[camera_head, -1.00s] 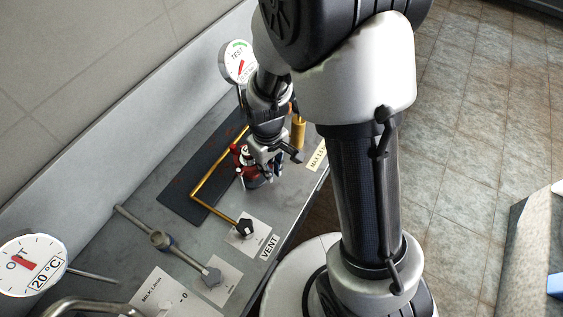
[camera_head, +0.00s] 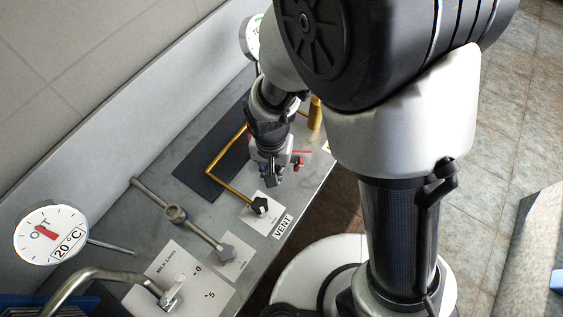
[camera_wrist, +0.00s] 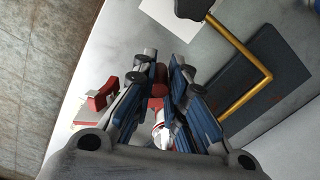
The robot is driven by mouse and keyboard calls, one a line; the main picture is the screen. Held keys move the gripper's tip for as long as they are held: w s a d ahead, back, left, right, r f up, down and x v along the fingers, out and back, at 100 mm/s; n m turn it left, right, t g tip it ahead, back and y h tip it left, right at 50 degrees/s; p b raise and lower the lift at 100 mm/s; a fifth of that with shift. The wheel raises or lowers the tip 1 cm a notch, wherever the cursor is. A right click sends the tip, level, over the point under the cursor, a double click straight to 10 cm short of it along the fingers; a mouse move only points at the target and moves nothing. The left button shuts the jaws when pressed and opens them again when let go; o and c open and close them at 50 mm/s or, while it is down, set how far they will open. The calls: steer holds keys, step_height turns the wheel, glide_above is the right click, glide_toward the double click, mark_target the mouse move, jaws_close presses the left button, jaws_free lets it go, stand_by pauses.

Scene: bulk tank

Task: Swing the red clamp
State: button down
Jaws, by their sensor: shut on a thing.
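My gripper (camera_wrist: 165,70) reaches down over the grey tank top, and its blue-padded fingers are shut on a red part of the clamp (camera_wrist: 157,91). A white and red piece shows deeper between the fingers. Another red block (camera_wrist: 102,93) with grey metal stands just left of the fingers in the wrist view. In the head view my gripper (camera_head: 271,174) hides most of the clamp. Only a little red (camera_head: 300,154) shows to its right.
A bent brass rod (camera_head: 209,168) with a black knob (camera_head: 259,205) runs beside the gripper over a dark plate (camera_head: 190,173). A brass cylinder (camera_head: 315,115) stands behind. A grey valve bar (camera_head: 205,235), a dial (camera_head: 50,232) and a VENT label (camera_head: 283,227) lie nearer. The tank edge drops to tiled floor.

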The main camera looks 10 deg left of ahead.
steer(key=shift+s+a+m, duration=0.6)
steer(key=shift+a+m, duration=0.1)
steer(key=shift+m, duration=0.5)
steer(key=c, duration=1.6)
jaws_free()
steer(key=shift+o, duration=0.2)
steer(key=shift+a+r, duration=0.1)
steer(key=shift+r, duration=0.05)
step_height(320, 180, up, 12)
